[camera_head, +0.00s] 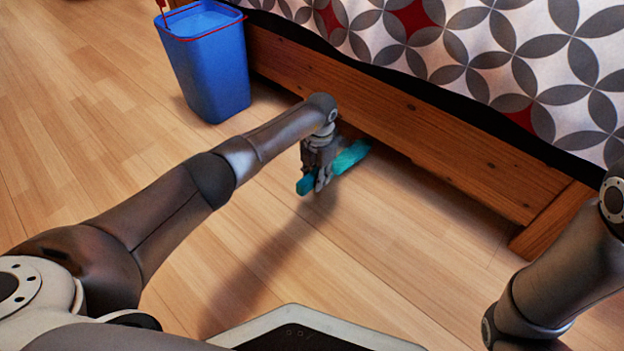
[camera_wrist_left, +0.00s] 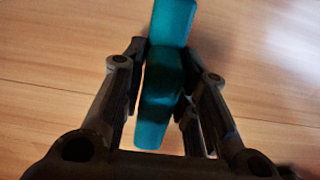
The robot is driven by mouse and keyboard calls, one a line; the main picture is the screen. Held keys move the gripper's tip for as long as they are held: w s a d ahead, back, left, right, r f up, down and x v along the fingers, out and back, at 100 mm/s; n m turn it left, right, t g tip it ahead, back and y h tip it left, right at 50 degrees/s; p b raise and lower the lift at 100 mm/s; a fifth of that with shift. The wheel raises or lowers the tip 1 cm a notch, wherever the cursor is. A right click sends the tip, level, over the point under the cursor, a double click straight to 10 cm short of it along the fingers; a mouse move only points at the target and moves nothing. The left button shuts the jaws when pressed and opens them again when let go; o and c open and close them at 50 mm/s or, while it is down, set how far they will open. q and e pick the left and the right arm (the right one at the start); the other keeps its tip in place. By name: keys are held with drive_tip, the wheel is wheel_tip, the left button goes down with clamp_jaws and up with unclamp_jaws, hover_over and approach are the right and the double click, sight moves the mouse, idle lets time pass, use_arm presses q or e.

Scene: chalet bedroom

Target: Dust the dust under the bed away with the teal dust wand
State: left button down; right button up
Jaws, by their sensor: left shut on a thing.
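The teal dust wand (camera_head: 349,158) is held in my left gripper (camera_head: 322,181), low over the floor beside the bed's wooden side rail. Its far end points toward the gap under the rail. In the left wrist view the wand (camera_wrist_left: 160,105) runs between the two fingers of my left gripper (camera_wrist_left: 164,85), which is shut on it. The bed (camera_head: 420,135) has a wooden frame and a patterned cover. No dust can be made out, and the space under the bed is mostly hidden by the rail. My right gripper is not in view; only part of my right arm shows.
A blue bucket (camera_head: 210,75) with a red handle stands on the floor against the bed at upper left. A wooden bed leg (camera_head: 550,222) stands at the right. The wooden floor (camera_head: 80,120) is clear at left and in front of the bed.

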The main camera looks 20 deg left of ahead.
use_arm(q)
drive_tip(key=shift+f, duration=0.25)
idle(0.8)
